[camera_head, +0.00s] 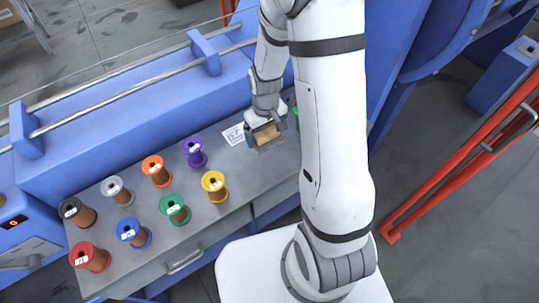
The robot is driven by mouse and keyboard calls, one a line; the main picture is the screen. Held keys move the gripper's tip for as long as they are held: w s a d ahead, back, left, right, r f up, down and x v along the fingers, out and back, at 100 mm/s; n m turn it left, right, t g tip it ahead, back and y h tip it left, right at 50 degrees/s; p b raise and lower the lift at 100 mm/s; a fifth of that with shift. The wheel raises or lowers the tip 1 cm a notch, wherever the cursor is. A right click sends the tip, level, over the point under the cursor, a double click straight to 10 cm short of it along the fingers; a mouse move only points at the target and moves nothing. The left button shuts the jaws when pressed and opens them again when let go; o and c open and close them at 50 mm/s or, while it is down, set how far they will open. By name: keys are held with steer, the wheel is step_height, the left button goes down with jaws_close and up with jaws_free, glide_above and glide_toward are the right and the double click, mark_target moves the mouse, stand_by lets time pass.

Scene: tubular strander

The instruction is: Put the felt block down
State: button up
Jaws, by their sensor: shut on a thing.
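My gripper (268,139) is in the camera_head view at the right part of the grey bench top (236,208). It is shut on the tan felt block (266,133), which shows between its fingers. The gripper is right beside a white printed card (234,135). I cannot tell whether the block touches the bench or hangs just above it. The gripper and my arm hide part of the block and the bench behind.
Several wire spools with coloured flanges stand on the bench to the left, the yellow one (214,186) and purple one (194,152) nearest. A green object (296,114) is partly hidden behind my arm. Red rails (465,160) stand right.

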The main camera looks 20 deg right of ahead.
mark_target(267, 144)
steer(key=f, duration=0.4)
steer(key=shift+s+f, duration=0.3)
steer(key=shift+f, duration=2.45)
steer(key=shift+f, duration=0.1)
steer(key=o, duration=0.8)
